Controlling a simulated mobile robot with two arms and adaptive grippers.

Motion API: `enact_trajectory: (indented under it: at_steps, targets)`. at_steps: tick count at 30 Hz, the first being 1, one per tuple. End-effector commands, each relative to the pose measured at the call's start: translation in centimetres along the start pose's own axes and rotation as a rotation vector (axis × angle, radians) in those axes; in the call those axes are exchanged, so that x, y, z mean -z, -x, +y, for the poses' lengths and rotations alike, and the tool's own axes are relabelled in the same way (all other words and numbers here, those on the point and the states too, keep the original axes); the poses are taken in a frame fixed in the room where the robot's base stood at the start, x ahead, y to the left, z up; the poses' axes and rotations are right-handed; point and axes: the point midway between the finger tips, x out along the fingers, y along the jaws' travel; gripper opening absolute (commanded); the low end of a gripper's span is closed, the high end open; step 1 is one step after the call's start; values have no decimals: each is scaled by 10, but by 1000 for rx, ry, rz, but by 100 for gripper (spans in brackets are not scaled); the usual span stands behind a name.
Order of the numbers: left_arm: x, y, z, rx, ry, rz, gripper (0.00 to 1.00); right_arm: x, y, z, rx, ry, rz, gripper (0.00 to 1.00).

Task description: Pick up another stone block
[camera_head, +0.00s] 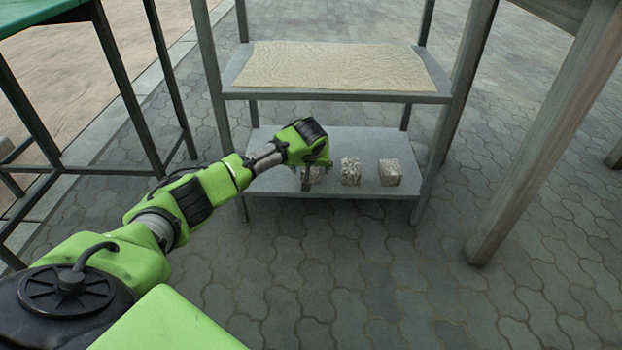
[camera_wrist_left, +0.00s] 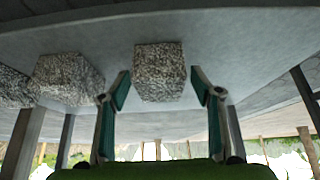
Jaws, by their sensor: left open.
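Three speckled grey stone blocks stand in a row on the lower shelf. The left block (camera_head: 315,175) is partly hidden by my left gripper (camera_head: 307,180). The middle block (camera_head: 350,171) and the right block (camera_head: 389,172) are in plain view. In the left wrist view, which looks upside down, my left gripper (camera_wrist_left: 160,88) is open, with one finger to each side of the left block (camera_wrist_left: 159,72). A gap shows between each finger and the block. The other two blocks (camera_wrist_left: 68,78) appear to the left there. My right gripper is not in view.
The lower shelf (camera_head: 385,140) is grey, with bare room behind the blocks. The upper shelf (camera_head: 335,95) bears a beige mat (camera_head: 335,65) and overhangs the lower one. Shelf legs and a wooden post (camera_head: 510,140) stand at the right. A green-topped table (camera_head: 40,12) stands at the left.

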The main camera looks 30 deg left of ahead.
Motion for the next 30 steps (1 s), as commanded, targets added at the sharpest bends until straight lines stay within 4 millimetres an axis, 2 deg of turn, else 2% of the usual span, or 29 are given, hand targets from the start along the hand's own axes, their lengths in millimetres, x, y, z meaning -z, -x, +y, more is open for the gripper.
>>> enact_trajectory:
  at_steps: [9,10,16,25,30]
  targets:
    - [1,-4,0,0,-1,0,59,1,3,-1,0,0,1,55]
    - [1,-4,0,0,-1,0,56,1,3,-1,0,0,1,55]
    - [0,-4,0,0,-1,0,4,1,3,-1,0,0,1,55]
    - [3,-2,0,-1,0,3,4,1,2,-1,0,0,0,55]
    - [8,7,1,-2,0,3,4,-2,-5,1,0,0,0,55]
